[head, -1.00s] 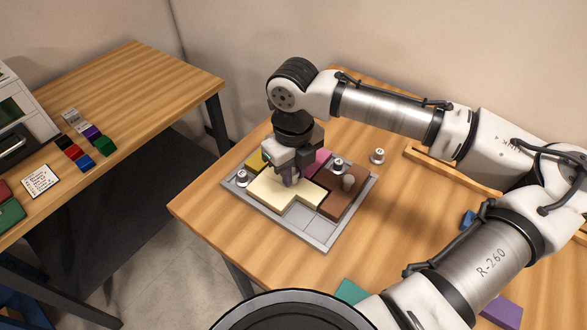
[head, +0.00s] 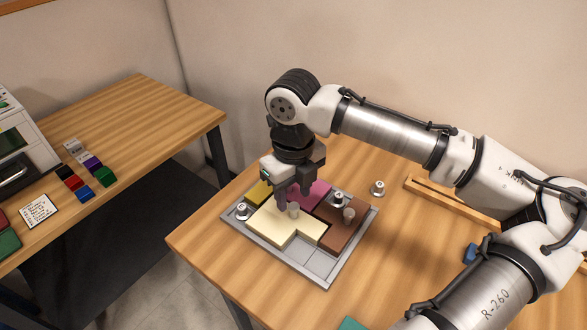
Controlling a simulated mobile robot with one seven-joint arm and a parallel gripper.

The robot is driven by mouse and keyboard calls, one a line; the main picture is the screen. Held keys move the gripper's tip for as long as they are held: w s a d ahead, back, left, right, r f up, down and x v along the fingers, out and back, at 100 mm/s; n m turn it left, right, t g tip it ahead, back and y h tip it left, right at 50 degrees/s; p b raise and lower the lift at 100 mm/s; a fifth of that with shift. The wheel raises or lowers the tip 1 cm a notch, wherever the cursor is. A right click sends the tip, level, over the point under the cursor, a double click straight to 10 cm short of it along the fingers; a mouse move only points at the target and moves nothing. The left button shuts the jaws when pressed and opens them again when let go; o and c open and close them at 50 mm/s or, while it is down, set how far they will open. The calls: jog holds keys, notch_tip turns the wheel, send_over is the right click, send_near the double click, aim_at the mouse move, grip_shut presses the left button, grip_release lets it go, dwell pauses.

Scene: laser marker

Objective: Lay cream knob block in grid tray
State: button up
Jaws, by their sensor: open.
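The cream knob block (head: 270,224) lies in the grid tray (head: 308,262), in its left and front part. Its pale knob (head: 293,210) stands up from its top. My gripper (head: 294,203) is open just above the block, its fingertips near the knob and not closed on it. The tray also holds a yellow block (head: 258,193), a magenta block (head: 313,193) and a brown block (head: 345,230) with its own knob. Bare tray cells show at the front right.
Small silver knobbed pieces stand on the tray's left (head: 242,211) and near the brown block (head: 338,199); another silver piece (head: 378,188) stands on the table. A wooden rail (head: 450,198) and a blue piece (head: 470,252) lie to the right. A second table (head: 140,120) stands at left.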

aim_at(293, 206)
notch_tip(293, 206, up, 8)
jog(key=shift+b, duration=0.3)
dwell(0.4)
